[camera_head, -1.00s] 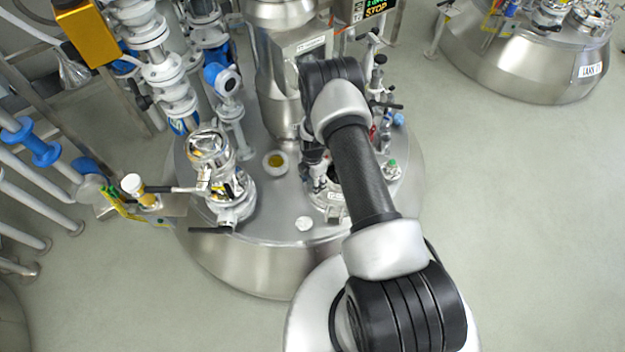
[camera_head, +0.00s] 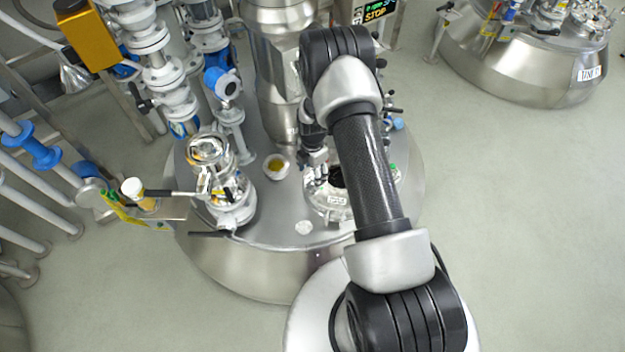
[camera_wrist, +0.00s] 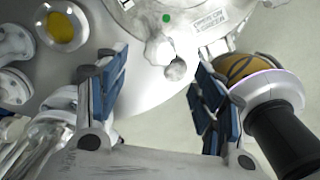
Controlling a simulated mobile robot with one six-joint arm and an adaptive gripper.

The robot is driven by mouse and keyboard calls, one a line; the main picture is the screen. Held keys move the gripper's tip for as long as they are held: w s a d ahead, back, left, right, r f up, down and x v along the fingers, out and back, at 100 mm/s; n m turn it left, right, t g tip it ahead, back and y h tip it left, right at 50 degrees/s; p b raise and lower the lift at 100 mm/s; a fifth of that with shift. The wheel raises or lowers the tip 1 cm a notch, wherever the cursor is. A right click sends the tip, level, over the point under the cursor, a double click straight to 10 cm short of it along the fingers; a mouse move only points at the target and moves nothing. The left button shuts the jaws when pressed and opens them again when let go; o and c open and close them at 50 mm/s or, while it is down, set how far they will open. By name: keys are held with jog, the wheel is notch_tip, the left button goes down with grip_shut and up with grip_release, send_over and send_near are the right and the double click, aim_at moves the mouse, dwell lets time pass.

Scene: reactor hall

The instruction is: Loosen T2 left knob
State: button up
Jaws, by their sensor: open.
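The tank top below me carries a round lid or flange (camera_head: 328,207) with lettering, partly hidden by my arm. It also shows at the top of the wrist view (camera_wrist: 190,14), with a green dot on it. A small pale knob-like part (camera_wrist: 157,50) sits at its edge, beyond my fingertips and apart from them. I cannot tell for sure which part is the left knob. My gripper (camera_wrist: 153,84) is open and empty, its blue-padded fingers on either side of the view. In the head view my gripper (camera_head: 317,172) is above the lid.
A white-rimmed port with yellow inside (camera_head: 276,166) stands left of the lid. A shiny domed fitting (camera_head: 208,150) with a black handle is further left. A steel column (camera_head: 283,75) rises behind. Open floor (camera_head: 510,210) lies to the right.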

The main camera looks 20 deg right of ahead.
notch_tip(320, 180, up, 4)
jog(key=shift+f, duration=0.1)
dwell(0.5)
